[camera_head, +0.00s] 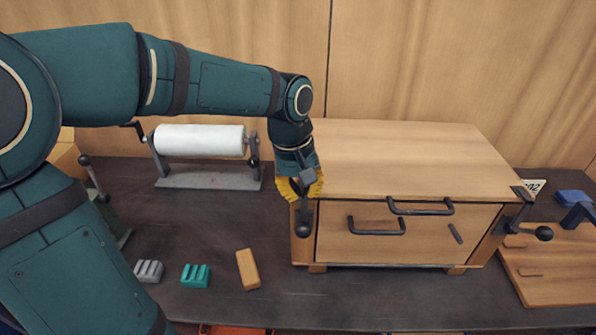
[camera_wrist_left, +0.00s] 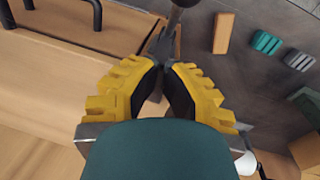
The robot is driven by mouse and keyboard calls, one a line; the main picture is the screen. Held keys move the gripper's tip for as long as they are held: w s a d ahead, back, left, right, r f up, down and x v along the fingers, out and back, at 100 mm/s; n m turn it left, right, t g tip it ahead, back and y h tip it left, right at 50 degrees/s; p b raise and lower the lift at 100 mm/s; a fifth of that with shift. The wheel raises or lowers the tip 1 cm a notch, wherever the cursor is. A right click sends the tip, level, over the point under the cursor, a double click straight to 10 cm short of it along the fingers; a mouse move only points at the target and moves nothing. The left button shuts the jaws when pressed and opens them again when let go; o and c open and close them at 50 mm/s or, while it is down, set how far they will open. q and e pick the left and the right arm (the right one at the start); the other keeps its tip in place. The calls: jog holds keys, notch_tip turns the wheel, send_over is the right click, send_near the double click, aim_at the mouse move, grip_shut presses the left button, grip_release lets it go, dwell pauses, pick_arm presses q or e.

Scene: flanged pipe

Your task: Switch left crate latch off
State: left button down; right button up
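The wooden crate (camera_head: 400,160) stands on the dark table, its drawer-like front facing me. Its left latch (camera_head: 303,222) is at the crate's front left corner, with a dark ball knob hanging down at its end. The latch also shows in the left wrist view (camera_wrist_left: 162,42). My left gripper (camera_head: 299,190), with yellow fingers, points down at the top of this latch. In the left wrist view its fingertips (camera_wrist_left: 166,66) are close together on either side of the latch; whether they press on it is unclear. The right latch (camera_head: 525,212) sticks out sideways to the right. My right gripper is not in view.
Black handles (camera_head: 377,226) stick out from the crate's front. A wooden block (camera_head: 248,269), a teal part (camera_head: 196,276) and a grey part (camera_head: 149,271) lie left of the crate. A white roll (camera_head: 200,140) stands behind. A wooden board (camera_head: 550,265) lies at right.

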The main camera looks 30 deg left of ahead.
aim_at(303, 228)
pick_arm(q)
jog(key=shift+s+d+f, duration=0.5)
jog(key=shift+d+f, duration=0.05)
jog(key=shift+f, duration=0.2)
jog(key=shift+s+d+f, duration=0.45)
jog(key=shift+d+f, duration=0.1)
jog(key=shift+f, duration=0.15)
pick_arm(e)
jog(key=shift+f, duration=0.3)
pick_arm(q)
jog(key=shift+a+b, duration=0.1)
jog(key=shift+b, duration=0.2)
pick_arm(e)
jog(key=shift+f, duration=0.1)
pick_arm(q)
jog(key=shift+f, duration=0.15)
jog(key=shift+s+d+b, duration=0.2)
jog(key=shift+d+b, duration=0.05)
jog(key=shift+b, duration=0.05)
jog(key=shift+a+t+y, duration=0.15)
jog(key=shift+t+y, duration=0.15)
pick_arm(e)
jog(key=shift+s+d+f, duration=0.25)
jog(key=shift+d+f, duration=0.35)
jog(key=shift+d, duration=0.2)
